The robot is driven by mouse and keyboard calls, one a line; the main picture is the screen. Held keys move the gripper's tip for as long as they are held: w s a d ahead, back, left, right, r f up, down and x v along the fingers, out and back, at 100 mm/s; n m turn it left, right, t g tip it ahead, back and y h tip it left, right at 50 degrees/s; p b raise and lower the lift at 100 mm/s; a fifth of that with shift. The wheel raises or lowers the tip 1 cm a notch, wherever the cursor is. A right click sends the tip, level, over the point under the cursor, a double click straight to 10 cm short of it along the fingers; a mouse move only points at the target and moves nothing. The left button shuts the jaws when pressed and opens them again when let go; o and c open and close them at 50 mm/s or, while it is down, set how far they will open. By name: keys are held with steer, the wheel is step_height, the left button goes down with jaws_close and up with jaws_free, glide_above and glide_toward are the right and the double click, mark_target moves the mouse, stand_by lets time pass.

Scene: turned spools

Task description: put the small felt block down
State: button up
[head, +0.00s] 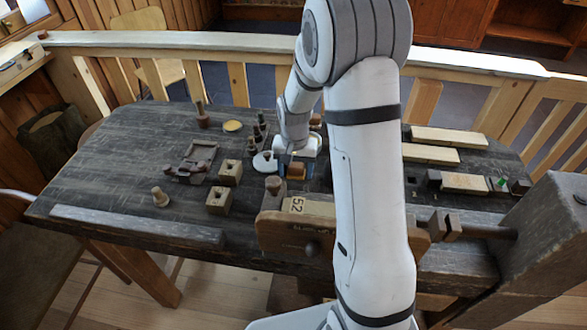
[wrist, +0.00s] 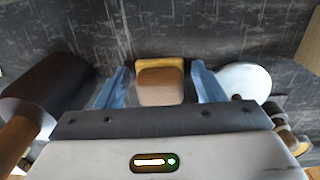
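The small felt block (wrist: 160,86) has a brown wooden body and a yellow felt layer at one end. It sits between the two blue fingers of my gripper (wrist: 160,80) in the wrist view, with a gap on each side. My gripper is open and appears not to touch it. In the head view the block (head: 296,170) shows as a small brown and yellow shape at the workbench's middle, just below my gripper (head: 293,161). It seems to rest on the dark bench top (head: 120,165); its underside is hidden.
A white disc (wrist: 245,82) lies close to the right finger. A dark cylinder with a brown handle (wrist: 45,90) is at the left. The bench's left front is mostly clear.

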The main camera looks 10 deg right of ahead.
mark_target(295, 167)
steer(key=shift+o, duration=0.5)
steer(key=shift+r, duration=0.45)
step_height(295, 167, up, 11)
steer(key=s+r+n+t, duration=0.1)
steer(key=s+r, duration=0.1)
steer(key=s, duration=0.5)
steer(key=s+r+n, duration=0.2)
steer(key=s, duration=0.6)
steer(key=s+r+n+t, duration=0.1)
steer(key=s+r, duration=0.1)
steer(key=s, duration=0.5)
steer(key=shift+s+a+r+t, duration=0.1)
steer(key=shift+s+r+t, duration=0.2)
steer(key=shift+r, duration=0.1)
steer(key=shift+w, duration=0.1)
steer(key=shift+r, duration=0.1)
